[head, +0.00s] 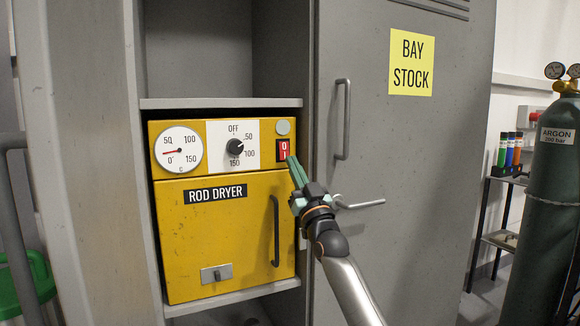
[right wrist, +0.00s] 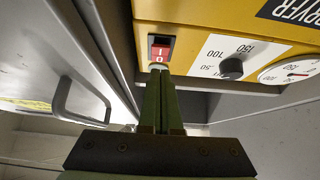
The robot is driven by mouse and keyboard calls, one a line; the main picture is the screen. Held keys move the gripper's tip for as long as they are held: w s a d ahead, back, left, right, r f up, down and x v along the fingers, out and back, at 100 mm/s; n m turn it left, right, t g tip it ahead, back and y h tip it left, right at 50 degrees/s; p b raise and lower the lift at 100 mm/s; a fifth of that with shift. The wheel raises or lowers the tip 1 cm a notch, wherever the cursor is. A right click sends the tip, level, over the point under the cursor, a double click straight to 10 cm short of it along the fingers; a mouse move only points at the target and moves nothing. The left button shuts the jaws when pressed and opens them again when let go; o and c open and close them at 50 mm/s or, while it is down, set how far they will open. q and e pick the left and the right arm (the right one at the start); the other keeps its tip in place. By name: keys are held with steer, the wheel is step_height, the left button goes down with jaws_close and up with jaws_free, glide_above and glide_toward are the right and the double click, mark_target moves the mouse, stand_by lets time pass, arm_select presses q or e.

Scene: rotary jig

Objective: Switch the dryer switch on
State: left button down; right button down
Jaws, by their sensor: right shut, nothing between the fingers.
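The dryer (head: 213,238) is a yellow box labelled ROD DRYER, standing in a grey cabinet. Its switch (head: 283,150) is a red rocker marked 0 and I in a black frame, at the right end of the panel. The switch also shows in the right wrist view (right wrist: 160,51), upside down. My right gripper (head: 291,160) is shut and empty, with its green fingertips just in front of the switch's lower part in the head view. In the right wrist view the fingertips (right wrist: 157,72) are close to the 0 end; I cannot tell whether they touch.
A dial knob (head: 235,147) and a round gauge (head: 178,150) are left of the switch. The dryer's door handle (head: 275,230) is below it. The grey cabinet door (head: 420,150) with its handle (head: 343,120) stands to the right. A green argon cylinder (head: 548,210) is at the far right.

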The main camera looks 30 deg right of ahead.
mark_target(284, 151)
arm_select(q)
steer(key=shift+f, duration=0.1)
arm_select(e)
steer(key=shift+w+d+f, duration=0.1)
steer(key=shift+w+f, duration=0.05)
steer(key=shift+w, duration=1.05)
arm_select(q)
steer(key=shift+w, duration=0.1)
arm_select(e)
steer(key=shift+w, duration=0.15)
arm_select(q)
steer(key=shift+w+d+r, duration=0.1)
steer(key=shift+w+r, duration=0.1)
steer(key=shift+r, duration=0.1)
arm_select(e)
steer(key=shift+w+f, duration=0.2)
steer(key=shift+w, duration=0.1)
arm_select(q)
steer(key=shift+s, duration=0.1)
arm_select(e)
steer(key=shift+s, duration=0.1)
